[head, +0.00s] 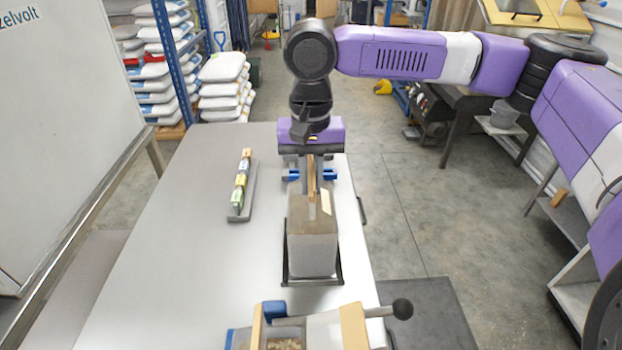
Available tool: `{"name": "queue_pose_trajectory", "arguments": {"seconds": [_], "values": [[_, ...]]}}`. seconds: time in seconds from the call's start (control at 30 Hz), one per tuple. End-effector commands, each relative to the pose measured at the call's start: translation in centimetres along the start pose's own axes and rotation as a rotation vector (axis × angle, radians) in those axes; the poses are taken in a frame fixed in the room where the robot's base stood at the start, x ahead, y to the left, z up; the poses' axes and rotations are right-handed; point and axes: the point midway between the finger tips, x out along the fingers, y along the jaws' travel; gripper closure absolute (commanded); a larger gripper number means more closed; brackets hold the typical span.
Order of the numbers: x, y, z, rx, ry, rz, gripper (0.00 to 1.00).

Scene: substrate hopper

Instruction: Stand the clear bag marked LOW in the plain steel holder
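A clear bag (312,255) with brownish contents stands upright on the right part of the grey table. A small pale label (326,203) is on its upper part, too small to read. A dark-edged holder (315,282) shows around the foot of the bag. The bag hides most of it, so I cannot tell if it is the plain steel one. My gripper (312,195) points straight down at the top of the bag. Its fingers look close together beside a tan strip, but their grip on the bag is unclear.
Blue parts (328,175) show behind the bag. A dark narrow tray (250,205) holds several small coloured blocks to the left. A wooden-sided fixture with a black-knobbed lever (402,307) stands at the near edge. The table's left part is clear (170,250); a white panel (60,130) stands beyond.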

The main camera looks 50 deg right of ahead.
Motion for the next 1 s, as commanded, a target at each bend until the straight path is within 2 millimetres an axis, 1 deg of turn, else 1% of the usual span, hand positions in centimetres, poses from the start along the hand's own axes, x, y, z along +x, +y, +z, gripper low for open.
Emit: {"name": "queue_pose_trajectory", "arguments": {"seconds": [0.43, 0.47, 0.5, 0.57, 0.87, 1.0], "values": [[0.2, 0.0, 0.0, 0.000, 0.002, -0.002, 1.00], [0.2, 0.0, 0.0, 0.000, 0.002, -0.002, 0.83], [0.2, 0.0, 0.0, 0.000, 0.002, -0.002, 0.75], [0.3, 0.0, 0.0, 0.000, 0.002, -0.001, 0.64], [0.5, 0.0, 0.0, 0.000, -0.002, 0.002, 0.64], [-0.5, 0.0, 0.0, 0.000, 0.000, 0.000, 0.64]]}}
